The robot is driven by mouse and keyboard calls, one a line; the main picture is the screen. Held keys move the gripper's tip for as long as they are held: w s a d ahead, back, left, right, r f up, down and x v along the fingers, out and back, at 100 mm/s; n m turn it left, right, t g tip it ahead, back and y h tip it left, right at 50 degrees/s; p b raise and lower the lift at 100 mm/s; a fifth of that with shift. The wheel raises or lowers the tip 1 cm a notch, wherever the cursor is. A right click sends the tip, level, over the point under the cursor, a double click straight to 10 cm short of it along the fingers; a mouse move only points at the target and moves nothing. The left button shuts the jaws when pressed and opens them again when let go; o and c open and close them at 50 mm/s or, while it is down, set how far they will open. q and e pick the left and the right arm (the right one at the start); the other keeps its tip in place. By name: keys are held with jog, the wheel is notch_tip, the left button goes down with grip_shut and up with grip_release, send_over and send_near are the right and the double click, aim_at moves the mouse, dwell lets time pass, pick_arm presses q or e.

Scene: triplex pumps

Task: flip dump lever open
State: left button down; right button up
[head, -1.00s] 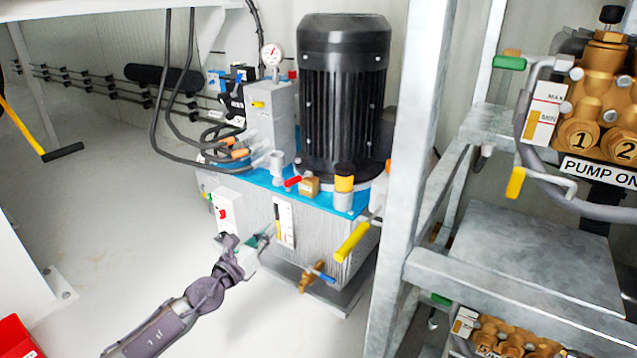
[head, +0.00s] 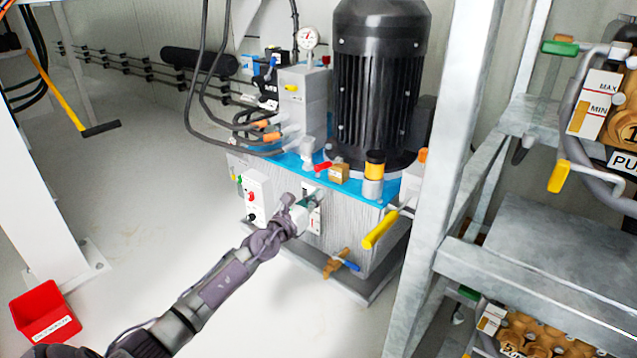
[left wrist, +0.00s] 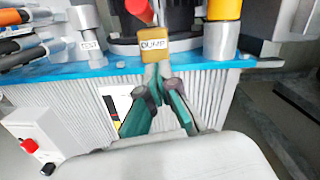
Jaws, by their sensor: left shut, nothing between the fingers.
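The dump valve is a small brass block (head: 339,174) on the blue top of the pump tank, with a red lever (head: 322,166) at its left. In the left wrist view, the block (left wrist: 155,48) carries a "DUMP" label, and the red lever end (left wrist: 140,8) is above it, cut off by the frame's top edge. My left gripper (head: 309,192) is in front of the tank, below the block. In the left wrist view its fingertips (left wrist: 157,71) are together and empty, just below the label. I cannot tell whether they touch the block. My right gripper is not in view.
A black motor (head: 376,85) stands behind the valve. A yellow-capped filler (head: 374,172) and a yellow handle (head: 381,229) are to its right, a "TEST" fitting (left wrist: 90,45) to its left. A galvanized post (head: 455,150) stands at right. The floor at left is mostly clear.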

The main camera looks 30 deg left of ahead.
aim_at(328, 165)
pick_arm(q)
jog(key=r, duration=0.1)
jog(key=w+r+p, duration=0.1)
jog(key=w+r, duration=0.1)
jog(key=r, duration=0.1)
jog(key=shift+a+p, duration=0.3)
jog(key=shift+p, duration=0.05)
